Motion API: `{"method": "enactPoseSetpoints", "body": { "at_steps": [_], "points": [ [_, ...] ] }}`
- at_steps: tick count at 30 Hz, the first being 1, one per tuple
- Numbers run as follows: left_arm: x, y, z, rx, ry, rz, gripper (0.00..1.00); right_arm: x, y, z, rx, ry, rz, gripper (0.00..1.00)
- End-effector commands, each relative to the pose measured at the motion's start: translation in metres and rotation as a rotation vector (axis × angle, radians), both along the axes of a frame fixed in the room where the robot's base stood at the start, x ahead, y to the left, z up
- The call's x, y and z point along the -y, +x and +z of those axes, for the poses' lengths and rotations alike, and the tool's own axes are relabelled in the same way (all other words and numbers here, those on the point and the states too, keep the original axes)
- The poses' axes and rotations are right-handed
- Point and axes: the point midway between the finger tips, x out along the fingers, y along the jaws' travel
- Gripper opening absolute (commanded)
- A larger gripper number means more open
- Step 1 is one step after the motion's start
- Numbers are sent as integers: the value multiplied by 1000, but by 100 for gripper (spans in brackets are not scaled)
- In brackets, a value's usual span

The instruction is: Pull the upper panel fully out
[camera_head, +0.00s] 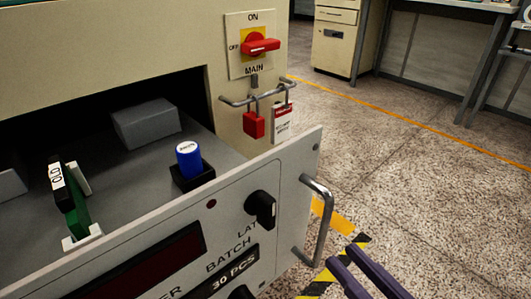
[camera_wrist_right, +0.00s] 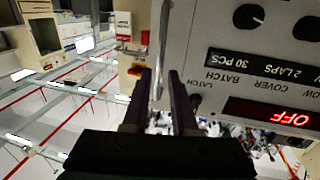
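The upper panel (camera_head: 285,175) is a light grey front plate on a drawer-like tray, standing out from the beige cabinet. Its metal bar handle (camera_head: 325,220) is at its right end. The panel (camera_wrist_right: 215,55) shows upside down in the right wrist view, with a lit red "OFF" display. My right gripper (camera_head: 344,255) has two dark purple fingers, parted and empty, just right of the handle's lower end in the head view. In the right wrist view the handle (camera_wrist_right: 163,40) lines up between the fingers, with gaps beside it. My left gripper is not in view.
On the tray (camera_head: 130,185) are a blue-capped part (camera_head: 188,158), a green board marked "OLD" (camera_head: 70,205) and a grey block (camera_head: 145,123). A red main switch (camera_head: 258,45) and a red padlock (camera_head: 254,124) are on the cabinet. Speckled floor (camera_head: 410,170) is clear to the right.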

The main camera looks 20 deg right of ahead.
Motion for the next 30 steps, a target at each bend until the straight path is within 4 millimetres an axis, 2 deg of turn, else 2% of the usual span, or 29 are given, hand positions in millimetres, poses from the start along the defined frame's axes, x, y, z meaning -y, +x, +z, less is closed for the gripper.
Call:
{"method": "enactPoseSetpoints", "body": {
  "at_steps": [3, 7, 24, 27, 29, 30],
  "points": [
    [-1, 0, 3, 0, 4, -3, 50, 3, -22, 0, -3, -1, 0, 26],
    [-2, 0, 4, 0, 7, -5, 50, 5, -35, 0, 0, -2, 1, 26],
    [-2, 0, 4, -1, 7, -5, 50, 6, -38, 1, 1, -1, 1, 26],
    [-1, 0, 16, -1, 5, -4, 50, 3, -35, 11, -18, 0, 6, 26],
    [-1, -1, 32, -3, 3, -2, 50, -2, -29, 25, -54, 0, 16, 26],
    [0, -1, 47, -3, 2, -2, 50, -6, -24, 37, -88, 0, 25, 26]
  ]
}}
